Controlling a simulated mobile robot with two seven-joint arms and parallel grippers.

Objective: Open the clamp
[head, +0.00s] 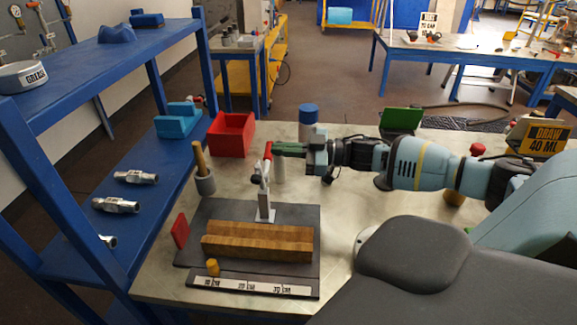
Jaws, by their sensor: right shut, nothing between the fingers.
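The clamp (264,205) is a grey metal toggle clamp on a dark base plate (220,215). Its lever stands roughly upright and ends in a red handle grip (268,151). A wooden block (257,242) lies on the plate in front of the clamp. My right gripper (277,150) comes in from the right with its fingers level with the red grip. The fingers are shut, with nothing held between them. Their tips are beside or touching the grip; I cannot tell which. My left gripper is not in view.
A ruler strip (250,286) lies along the front. A blue shelf (85,75) borders the left. Bare tabletop (340,205) lies right of the plate.

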